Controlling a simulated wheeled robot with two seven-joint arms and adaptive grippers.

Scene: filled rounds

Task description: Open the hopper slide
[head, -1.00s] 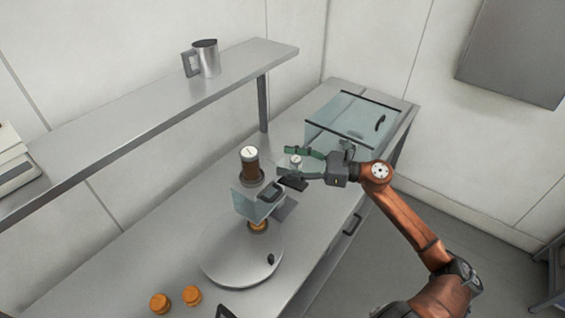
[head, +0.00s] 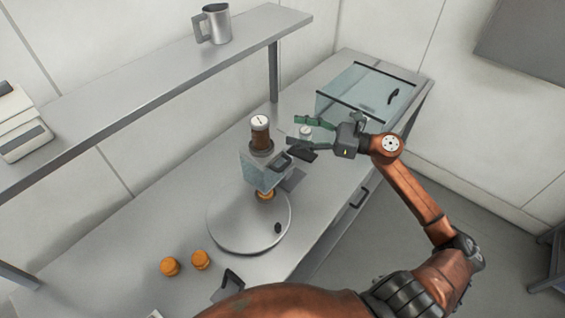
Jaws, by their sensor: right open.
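The hopper (head: 261,172) is a clear, boxy body standing over a round metal turntable (head: 240,228). A brown cylinder with a white top (head: 260,132) stands upright on it. A dark handle (head: 282,163) shows on its right side, and a dark flat piece (head: 303,154) lies just right of it, under my gripper. I cannot tell for sure which part is the slide. My right gripper (head: 302,132) is open, its green fingers pointing left toward the hopper, with a small white round thing between or behind them. My left gripper is out of view.
Two orange round pieces (head: 170,266) (head: 200,260) sit on the bench, left of the turntable. A clear bin with black edges (head: 345,90) stands at the back right. A metal jug (head: 214,24) is on the shelf (head: 130,95) above the bench. A white device (head: 22,125) is far left.

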